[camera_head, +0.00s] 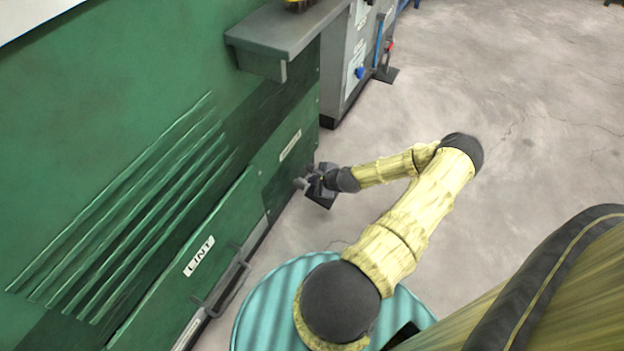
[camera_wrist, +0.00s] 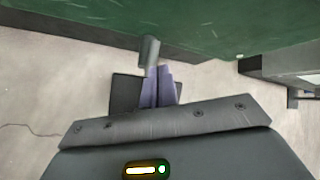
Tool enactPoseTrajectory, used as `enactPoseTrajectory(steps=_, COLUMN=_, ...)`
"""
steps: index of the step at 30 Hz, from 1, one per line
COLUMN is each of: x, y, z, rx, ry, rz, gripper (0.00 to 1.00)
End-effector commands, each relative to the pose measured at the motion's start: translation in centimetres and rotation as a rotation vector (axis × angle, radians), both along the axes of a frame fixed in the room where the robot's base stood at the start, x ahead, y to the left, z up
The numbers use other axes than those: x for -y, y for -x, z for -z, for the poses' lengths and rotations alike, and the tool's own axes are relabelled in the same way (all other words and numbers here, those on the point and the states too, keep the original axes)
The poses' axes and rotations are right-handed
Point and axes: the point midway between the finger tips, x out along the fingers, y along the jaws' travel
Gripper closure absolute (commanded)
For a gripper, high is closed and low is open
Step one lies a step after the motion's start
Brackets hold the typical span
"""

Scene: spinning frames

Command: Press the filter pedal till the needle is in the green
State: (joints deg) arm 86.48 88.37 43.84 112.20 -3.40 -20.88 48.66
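The filter pedal is a dark plate (camera_head: 322,199) low at the foot of the green machine, with a grey stub by it. In the wrist view the dark plate (camera_wrist: 125,93) shows behind the fingers, and the grey stub (camera_wrist: 149,50) runs toward the machine's base. My gripper (camera_head: 316,183) is right over the pedal; its two purplish fingers (camera_wrist: 158,85) lie side by side, closed, with nothing seen between them. They overlap the pedal in view; whether they touch or press it I cannot tell. No gauge or needle is in view.
The green machine (camera_head: 130,110) has slanted louvres, a LINT panel (camera_head: 198,256) with a bar handle (camera_head: 222,290), and a grey shelf (camera_head: 285,35) jutting out above. A grey cabinet (camera_head: 345,60) stands beyond. The concrete floor (camera_head: 530,120) to the right is clear.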

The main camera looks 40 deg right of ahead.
Motion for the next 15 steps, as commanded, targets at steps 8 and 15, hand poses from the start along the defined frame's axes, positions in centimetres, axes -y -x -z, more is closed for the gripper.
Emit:
enactPoseTrajectory(steps=8, x=0.3, y=0.2, z=-1.0, rx=-0.004, ry=0.006, rz=0.008, gripper=1.00)
enactPoseTrajectory(steps=15, x=0.2, y=0.2, z=-2.2, rx=-0.003, ry=0.004, rz=0.009, gripper=1.00)
